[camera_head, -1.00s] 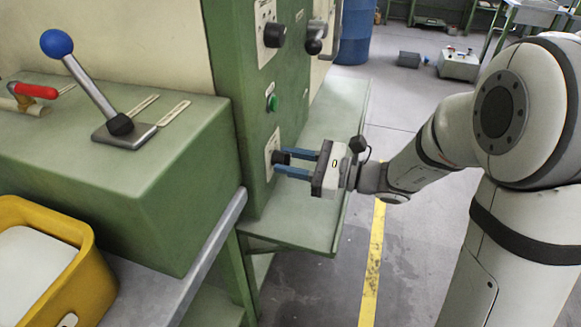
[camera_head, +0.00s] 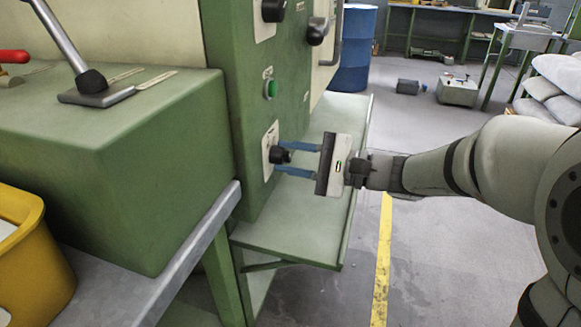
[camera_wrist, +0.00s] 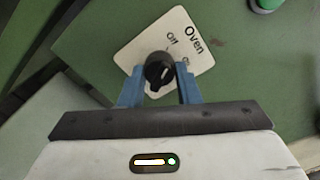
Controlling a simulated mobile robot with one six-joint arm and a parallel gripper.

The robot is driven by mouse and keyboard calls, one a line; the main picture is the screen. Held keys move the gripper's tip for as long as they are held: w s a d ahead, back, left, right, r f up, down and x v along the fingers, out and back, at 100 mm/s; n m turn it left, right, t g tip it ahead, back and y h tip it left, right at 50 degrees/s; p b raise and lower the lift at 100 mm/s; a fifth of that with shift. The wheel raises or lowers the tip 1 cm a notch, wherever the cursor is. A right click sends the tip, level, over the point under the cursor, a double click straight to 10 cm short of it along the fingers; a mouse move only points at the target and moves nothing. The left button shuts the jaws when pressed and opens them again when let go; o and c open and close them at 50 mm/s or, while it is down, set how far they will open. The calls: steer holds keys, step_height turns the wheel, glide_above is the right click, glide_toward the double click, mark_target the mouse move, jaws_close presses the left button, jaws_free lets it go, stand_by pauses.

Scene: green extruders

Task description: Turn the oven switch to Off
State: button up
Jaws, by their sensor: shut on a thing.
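The oven switch (camera_head: 277,155) is a small black knob on a white plate, low on the green cabinet's front. In the wrist view the plate reads "Oven" and "Off", with a second, partly hidden label beside the knob (camera_wrist: 158,70). A white mark shows on the knob, but I cannot tell exactly which label it points to. My gripper (camera_head: 285,158) reaches in from the right, its two blue fingers on either side of the knob and shut on it. The fingers also show in the wrist view (camera_wrist: 160,88).
A green button (camera_head: 270,90) and more black knobs sit above the switch. A green shelf (camera_head: 300,232) runs below my gripper. A green box with a lever (camera_head: 62,40) stands left, near a yellow bin (camera_head: 35,262). A blue barrel (camera_head: 355,50) stands behind.

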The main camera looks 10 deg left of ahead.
stand_by(0.5)
steer(key=o, duration=1)
steer(key=shift+c, duration=0.2)
steer(key=shift+d, duration=0.1)
steer(key=d+p, duration=0.1)
steer(key=d, duration=0.6)
steer(key=shift+s+d+p, duration=0.3)
steer(key=shift+d+p, duration=0.05)
steer(key=shift+p, duration=0.05)
steer(key=shift+r+n, duration=0.1)
steer(key=shift+n, duration=0.2)
